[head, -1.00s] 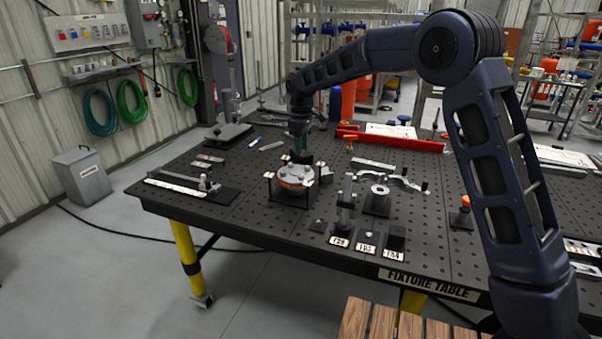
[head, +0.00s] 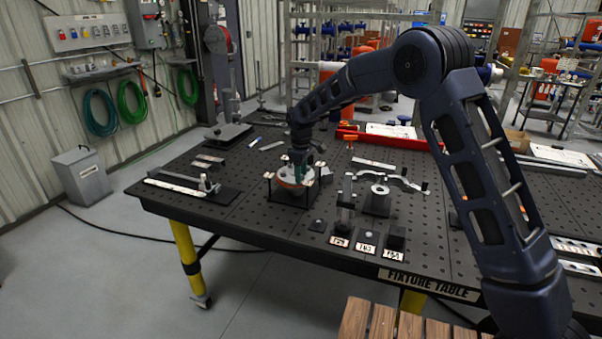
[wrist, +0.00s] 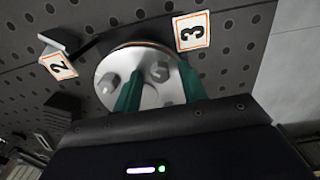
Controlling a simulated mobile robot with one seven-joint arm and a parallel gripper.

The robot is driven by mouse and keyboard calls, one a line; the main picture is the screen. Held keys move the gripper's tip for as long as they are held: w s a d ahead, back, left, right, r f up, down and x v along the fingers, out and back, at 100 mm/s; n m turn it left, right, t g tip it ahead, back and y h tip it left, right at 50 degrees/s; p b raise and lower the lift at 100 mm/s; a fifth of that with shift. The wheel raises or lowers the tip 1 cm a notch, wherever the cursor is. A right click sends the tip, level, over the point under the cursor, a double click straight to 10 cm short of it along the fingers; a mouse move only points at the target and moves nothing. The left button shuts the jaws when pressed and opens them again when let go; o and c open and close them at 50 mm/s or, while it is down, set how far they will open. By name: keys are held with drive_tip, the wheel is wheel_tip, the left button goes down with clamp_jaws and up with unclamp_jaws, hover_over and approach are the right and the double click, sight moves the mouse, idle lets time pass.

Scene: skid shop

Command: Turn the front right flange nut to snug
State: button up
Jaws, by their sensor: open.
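The round grey flange (head: 287,184) with an orange-red edge stands on a dark fixture on the table, with small number tags around it. My gripper (head: 301,166) is right over its far right part. In the wrist view the flange face (wrist: 146,57) shows a nut (wrist: 159,71) between the two green fingertips of my open gripper (wrist: 158,76). I cannot tell whether the fingers touch that nut. Another nut (wrist: 108,82) lies outside the left finger. Tags "2" (wrist: 58,65) and "3" (wrist: 192,31) flank the flange. The near part of the flange is hidden by my gripper.
An upright post fixture (head: 345,204) and a round grey part on a stand (head: 379,190) stand right of the flange. A red bar (head: 400,142) lies behind.

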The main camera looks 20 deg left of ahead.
clamp_jaws()
